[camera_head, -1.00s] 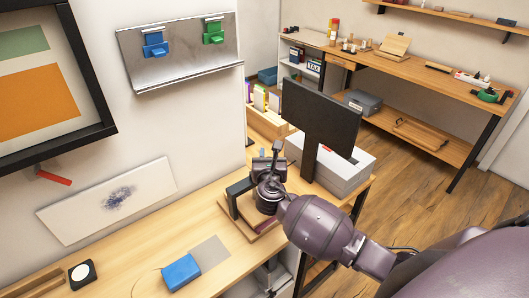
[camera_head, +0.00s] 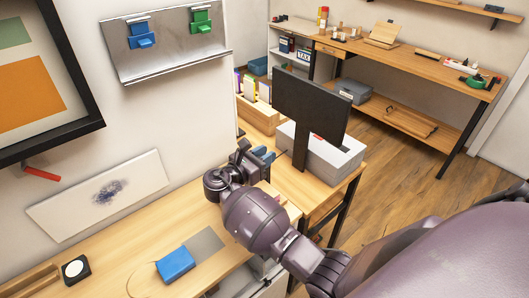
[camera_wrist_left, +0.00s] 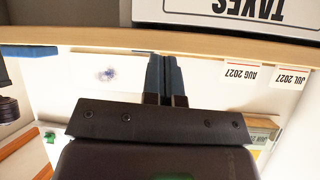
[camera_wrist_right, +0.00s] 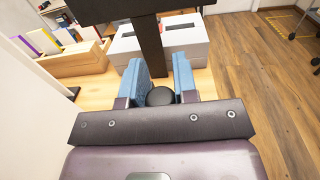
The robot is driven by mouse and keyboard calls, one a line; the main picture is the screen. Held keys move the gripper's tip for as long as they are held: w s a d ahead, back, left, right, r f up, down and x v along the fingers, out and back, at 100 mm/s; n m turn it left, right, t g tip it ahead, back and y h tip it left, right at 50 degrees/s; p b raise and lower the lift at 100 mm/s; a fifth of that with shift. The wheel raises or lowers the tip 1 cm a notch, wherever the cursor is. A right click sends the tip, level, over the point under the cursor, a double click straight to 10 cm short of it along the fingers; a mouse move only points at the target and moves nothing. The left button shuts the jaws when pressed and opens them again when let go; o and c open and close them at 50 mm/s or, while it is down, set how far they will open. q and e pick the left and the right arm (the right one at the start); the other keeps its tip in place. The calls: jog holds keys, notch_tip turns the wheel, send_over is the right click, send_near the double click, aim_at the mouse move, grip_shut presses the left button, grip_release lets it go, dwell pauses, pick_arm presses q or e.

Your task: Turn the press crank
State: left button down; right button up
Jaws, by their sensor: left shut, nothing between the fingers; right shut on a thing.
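My right gripper (camera_head: 262,157) is over the desk, left of the monitor stand. In the right wrist view its blue fingers (camera_wrist_right: 158,72) stand on either side of a round black knob (camera_wrist_right: 160,96), and the gripper is shut on it. The knob appears to be the crank's handle. My right arm hides nearly all of the press in the head view, so the crank's angle cannot be read. My left gripper is outside the head view. In the left wrist view its blue fingers (camera_wrist_left: 166,76) are together and empty.
The black monitor (camera_head: 310,105) and a grey-white box (camera_head: 335,158) stand close to the right gripper. A blue block (camera_head: 175,263) lies on the desk (camera_head: 120,245) at the front. A file box (camera_head: 258,115) stands behind. A TAXES box (camera_wrist_left: 235,12) is near the left gripper.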

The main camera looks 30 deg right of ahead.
jog(key=shift+s+a+m+g, duration=0.2)
jog(key=shift+m+g, duration=0.4)
jog(key=shift+g, duration=0.3)
jog(key=o, duration=0.9)
jog(key=shift+c, duration=0.2)
pick_arm(q)
jog(key=shift+w+f+b, duration=0.25)
jog(key=shift+w+b, duration=0.15)
jog(key=shift+b, duration=0.45)
pick_arm(e)
jog(key=a, duration=1)
jog(key=shift+s+a, duration=0.4)
jog(key=shift+s, duration=0.05)
pick_arm(q)
jog(key=shift+f, duration=0.15)
